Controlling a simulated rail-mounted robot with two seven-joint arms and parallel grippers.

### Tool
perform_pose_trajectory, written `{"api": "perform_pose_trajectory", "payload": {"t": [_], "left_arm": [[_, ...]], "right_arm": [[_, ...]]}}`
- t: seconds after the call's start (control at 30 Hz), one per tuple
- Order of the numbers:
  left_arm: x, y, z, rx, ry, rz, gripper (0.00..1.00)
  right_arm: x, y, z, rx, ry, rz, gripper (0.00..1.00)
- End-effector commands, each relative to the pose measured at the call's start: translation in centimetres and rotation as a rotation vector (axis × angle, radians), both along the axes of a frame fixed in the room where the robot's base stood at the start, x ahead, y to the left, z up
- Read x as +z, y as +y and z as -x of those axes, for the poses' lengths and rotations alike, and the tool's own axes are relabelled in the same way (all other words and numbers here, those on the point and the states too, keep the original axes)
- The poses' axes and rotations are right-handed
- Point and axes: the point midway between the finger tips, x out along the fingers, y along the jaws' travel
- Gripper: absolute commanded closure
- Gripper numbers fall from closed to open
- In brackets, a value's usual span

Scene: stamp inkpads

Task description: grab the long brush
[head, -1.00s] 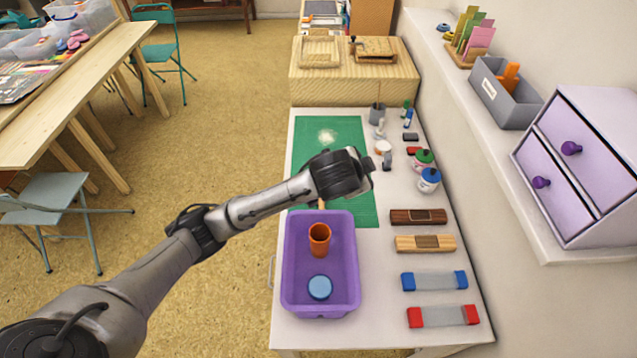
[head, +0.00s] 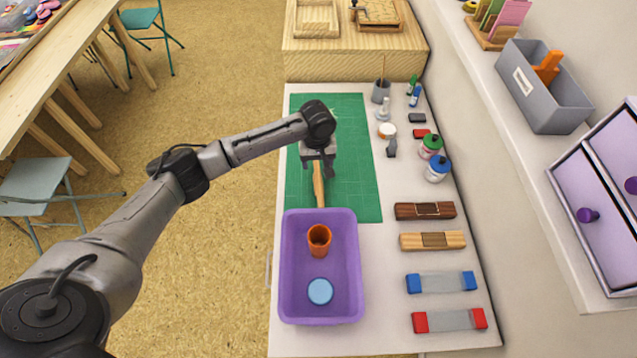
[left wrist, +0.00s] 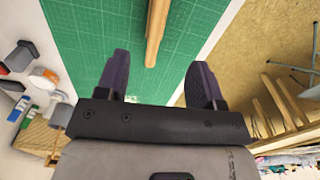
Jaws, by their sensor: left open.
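A long wooden stick (head: 319,186), likely the long brush's handle, lies on the green mat (head: 352,180). No bristles can be made out on it. My left gripper (head: 320,167) is open and empty, pointing down above the stick's far part, which it partly hides in the head view. In the left wrist view, the stick (left wrist: 157,28) lies ahead, roughly in line with the gap between the open fingers (left wrist: 159,62), not clasped. Another thin stick (head: 384,66) stands upright in a grey cup (head: 381,92). My right gripper is not in view.
A purple bin (head: 290,270) holding an orange cup (head: 319,240) and a blue round lid (head: 320,291) stands just nearer than the stick. Bottles (head: 437,169) and blocks (head: 433,240) line the right side. The mat around the stick is mostly clear.

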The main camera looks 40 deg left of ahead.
Motion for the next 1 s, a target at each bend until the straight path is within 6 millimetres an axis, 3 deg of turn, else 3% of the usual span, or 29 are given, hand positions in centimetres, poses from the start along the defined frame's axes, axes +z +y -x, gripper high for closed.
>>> {"api": "perform_pose_trajectory", "payload": {"t": [0.2,0.4,0.77,1.0], "left_arm": [[-4.1,-0.1,0.0,0.003,0.004,-0.001,0.38],[-6.8,-0.1,0.0,0.003,0.001,0.0,0.38],[-8.4,-0.1,0.0,0.001,0.001,-0.001,0.38],[-11.1,-0.3,-0.3,0.001,0.001,-0.001,0.38]], "right_arm": [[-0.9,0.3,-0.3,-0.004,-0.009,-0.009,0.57],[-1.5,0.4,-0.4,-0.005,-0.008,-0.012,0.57],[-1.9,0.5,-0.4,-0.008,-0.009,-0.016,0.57],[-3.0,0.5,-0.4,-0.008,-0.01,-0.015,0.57]]}}
